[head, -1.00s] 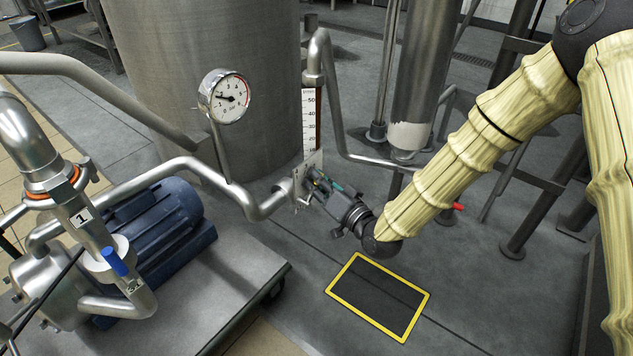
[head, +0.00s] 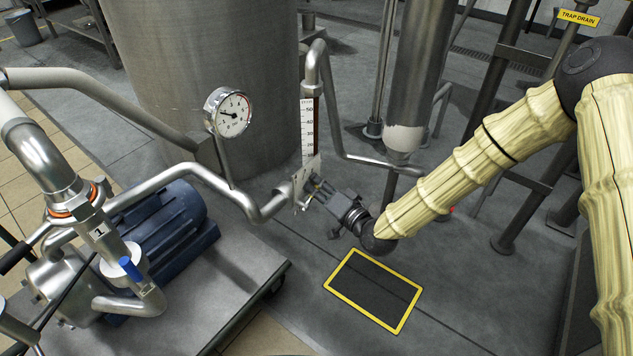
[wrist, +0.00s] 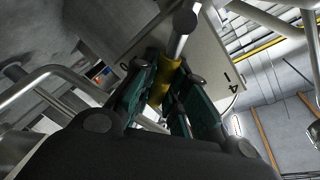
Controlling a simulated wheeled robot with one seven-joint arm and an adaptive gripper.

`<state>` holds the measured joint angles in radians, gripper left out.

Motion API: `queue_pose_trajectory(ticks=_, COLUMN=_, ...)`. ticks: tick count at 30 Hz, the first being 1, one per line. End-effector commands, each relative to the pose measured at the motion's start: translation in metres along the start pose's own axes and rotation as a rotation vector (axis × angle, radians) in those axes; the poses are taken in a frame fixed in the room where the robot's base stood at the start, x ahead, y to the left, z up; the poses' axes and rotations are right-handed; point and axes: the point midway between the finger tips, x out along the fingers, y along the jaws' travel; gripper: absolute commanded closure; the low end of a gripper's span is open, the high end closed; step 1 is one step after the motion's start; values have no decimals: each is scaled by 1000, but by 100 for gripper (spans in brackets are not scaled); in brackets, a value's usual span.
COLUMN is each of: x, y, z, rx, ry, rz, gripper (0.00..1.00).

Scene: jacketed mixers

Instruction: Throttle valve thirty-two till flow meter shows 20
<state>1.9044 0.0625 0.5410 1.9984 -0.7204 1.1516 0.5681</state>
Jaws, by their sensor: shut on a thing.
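My gripper (head: 314,186) is at a pale plate (head: 303,180) on the pipe below the flow scale in the head view. In the wrist view, its green-padded fingers (wrist: 162,82) are closed around a yellow handle (wrist: 165,84) on a metal stem. The plate (wrist: 213,62) behind it carries a 4 and a 1 there. I cannot read a valve number on it. The flow meter, a vertical white scale (head: 307,128) with 50 near the top and lower numbers below, stands above the plate. Its exact reading is too small to tell.
A round dial gauge (head: 228,112) stands on the pipe to the left. A blue-handled valve (head: 130,268) is at lower left, beside a blue motor (head: 160,232) on a cart. A yellow-bordered floor patch (head: 374,290) lies below my gripper. A large tank (head: 210,50) stands behind.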

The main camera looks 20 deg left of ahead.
Motion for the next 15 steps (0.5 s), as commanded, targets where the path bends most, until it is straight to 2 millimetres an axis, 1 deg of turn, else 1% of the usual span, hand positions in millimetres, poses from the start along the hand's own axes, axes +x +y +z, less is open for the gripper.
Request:
queue_pose_trajectory(ticks=8, x=-1, y=1, z=2, rx=2, ry=-3, rz=2, gripper=100)
queue_pose_trajectory(ticks=9, x=-1, y=1, z=2, rx=2, ry=-3, rz=2, gripper=82)
queue_pose_trajectory(ticks=11, x=-1, y=1, z=2, rx=2, ry=-2, rz=1, gripper=71)
queue_pose_trajectory(ticks=12, x=0, y=1, z=1, rx=2, ry=-2, rz=1, gripper=64)
queue_pose_trajectory(ticks=15, x=0, y=1, z=1, rx=2, ry=-2, rz=1, gripper=63)
